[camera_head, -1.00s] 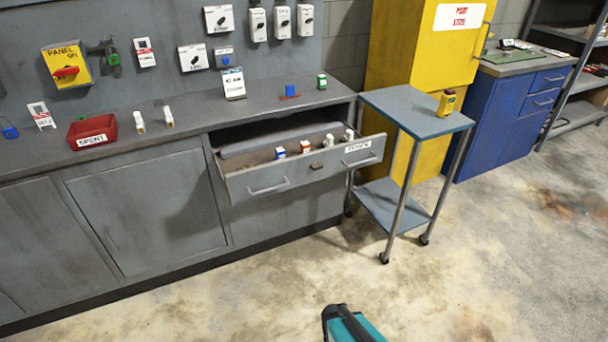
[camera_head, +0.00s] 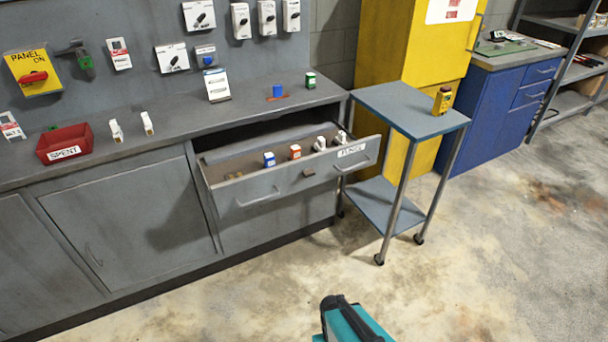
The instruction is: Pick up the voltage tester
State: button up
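A small yellow handheld device (camera_head: 442,100), which looks like the voltage tester, stands upright on the blue-grey top of a wheeled trolley (camera_head: 385,104), near its right edge. Its face is too small to read. A teal and black part of my own arm shows at the bottom middle, over the floor and well apart from the trolley. My gripper's fingers are not in view.
An open drawer (camera_head: 262,197) juts out left of the trolley, holding several small blocks. A red bin (camera_head: 64,144) sits on the grey bench. A yellow cabinet (camera_head: 432,62) and blue cabinet (camera_head: 484,118) stand behind the trolley. The floor in front (camera_head: 440,290) is clear.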

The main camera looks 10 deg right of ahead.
aim_at(443, 97)
jog(key=i, duration=0.65)
jog(key=z, duration=0.35)
